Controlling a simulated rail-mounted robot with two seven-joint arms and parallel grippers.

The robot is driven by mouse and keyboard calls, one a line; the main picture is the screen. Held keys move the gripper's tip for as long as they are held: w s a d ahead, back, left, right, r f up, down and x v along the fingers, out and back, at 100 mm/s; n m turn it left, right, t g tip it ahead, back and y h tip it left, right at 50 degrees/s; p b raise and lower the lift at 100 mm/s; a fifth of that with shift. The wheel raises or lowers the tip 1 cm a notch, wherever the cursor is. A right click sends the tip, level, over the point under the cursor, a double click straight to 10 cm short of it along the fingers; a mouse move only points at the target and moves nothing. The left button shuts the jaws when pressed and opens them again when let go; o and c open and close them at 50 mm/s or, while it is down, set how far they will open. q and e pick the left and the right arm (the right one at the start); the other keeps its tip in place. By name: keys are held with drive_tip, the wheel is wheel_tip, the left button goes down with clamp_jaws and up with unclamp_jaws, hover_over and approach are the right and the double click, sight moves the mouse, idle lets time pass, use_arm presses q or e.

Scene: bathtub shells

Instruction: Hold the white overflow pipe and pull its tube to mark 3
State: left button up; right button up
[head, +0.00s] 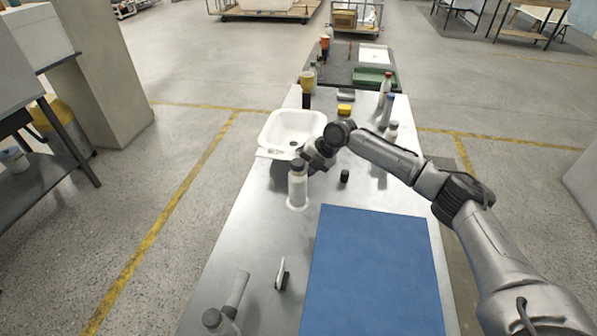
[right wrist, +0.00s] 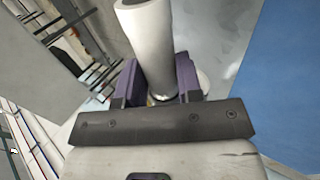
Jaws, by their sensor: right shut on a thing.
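A white upright cylinder, which looks like the overflow pipe (head: 297,190), stands on the grey table in front of the white basin. It has a dark top and a pale ring at its foot. My right gripper (head: 316,160) reaches its upper part from the right and back. My left gripper is not in view.
The white basin (head: 292,130) is just behind the pipe. A blue mat (head: 375,270) covers the near right of the table. A small black cylinder (head: 344,176) and a thin upright piece (head: 281,274) stand nearby. Several bottles line the far right edge, including a red-capped one (head: 386,84).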

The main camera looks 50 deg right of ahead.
idle(0.4)
drive_tip(key=shift+w+a+f, duration=0.15)
drive_tip(key=shift+a+f, duration=0.2)
drive_tip(key=shift+a, duration=0.05)
drive_tip(key=shift+w+a+f+b, duration=0.25)
drive_tip(key=shift+w+a+f, duration=0.4)
drive_tip(key=shift+a+f, duration=0.7)
drive_tip(key=shift+w+a+f+b, duration=0.25)
drive_tip(key=shift+w+a+f, duration=0.45)
drive_tip(key=shift+a+f, duration=0.6)
drive_tip(key=shift+w+a+f+b, duration=0.25)
drive_tip(key=shift+w+a+f, duration=0.4)
drive_tip(key=shift+a+f, duration=0.7)
drive_tip(key=shift+w+a+f+b, duration=0.3)
drive_tip(key=shift+a+f, duration=0.3)
drive_tip(key=shift+w+a+f, duration=0.1)
drive_tip(key=shift+a+f, duration=0.05)
drive_tip(key=shift+a, duration=0.1)
